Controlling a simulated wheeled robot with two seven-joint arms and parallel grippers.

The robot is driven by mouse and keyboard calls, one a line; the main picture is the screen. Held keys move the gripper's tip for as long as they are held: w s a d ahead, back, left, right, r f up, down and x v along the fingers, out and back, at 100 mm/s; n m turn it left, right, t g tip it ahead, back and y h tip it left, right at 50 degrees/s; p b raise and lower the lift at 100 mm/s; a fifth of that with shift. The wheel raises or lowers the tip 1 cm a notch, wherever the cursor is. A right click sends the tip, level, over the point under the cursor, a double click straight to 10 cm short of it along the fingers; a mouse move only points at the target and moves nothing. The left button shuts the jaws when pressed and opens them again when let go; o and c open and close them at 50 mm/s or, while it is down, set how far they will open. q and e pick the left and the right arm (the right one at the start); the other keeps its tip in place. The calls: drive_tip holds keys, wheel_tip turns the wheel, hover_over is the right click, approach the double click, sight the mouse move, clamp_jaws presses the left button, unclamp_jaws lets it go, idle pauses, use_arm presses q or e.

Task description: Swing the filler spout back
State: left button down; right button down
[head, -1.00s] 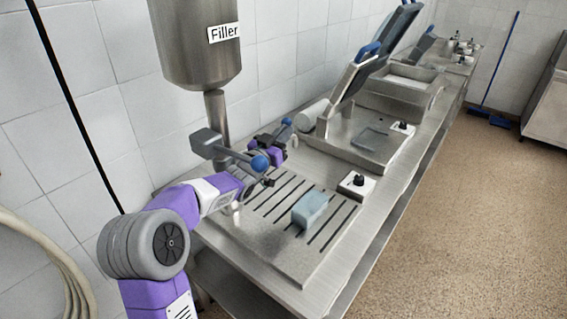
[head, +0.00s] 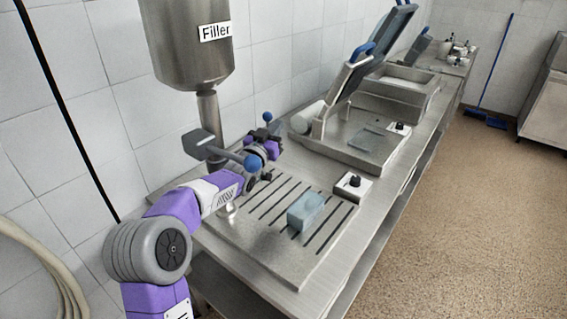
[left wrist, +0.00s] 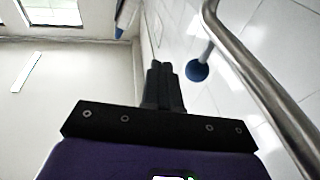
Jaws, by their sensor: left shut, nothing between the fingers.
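The steel filler hopper (head: 186,45), labelled "Filler", hangs at the upper left above a vertical pipe (head: 208,112). A grey block with a rod and blue ball knob (head: 252,162) sits on the pipe. A second blue ball (head: 267,116) shows beside my left gripper (head: 270,130), which is shut and empty. In the left wrist view its closed fingers (left wrist: 164,82) are apart from a blue ball on a thin stem (left wrist: 197,71). A curved steel tube (left wrist: 262,78), perhaps the spout, runs along the right there. My arm hides part of the filler. My right gripper is out of view.
A pale blue block (head: 306,211) lies on the slotted steel plate (head: 285,262) below the filler. A black-knobbed control box (head: 352,187) stands at its right edge. A sealer with a raised lid (head: 352,78) is behind. The white tiled wall is close on the left.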

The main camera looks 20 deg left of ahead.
use_arm(q)
drive_tip(key=s+d+f+b, duration=0.2)
drive_tip(key=s+d+b, duration=0.1)
drive_tip(key=s+d, duration=0.6)
drive_tip(key=shift+s+d+f, duration=0.15)
drive_tip(key=shift+s+f, duration=0.2)
drive_tip(key=shift+s, duration=0.25)
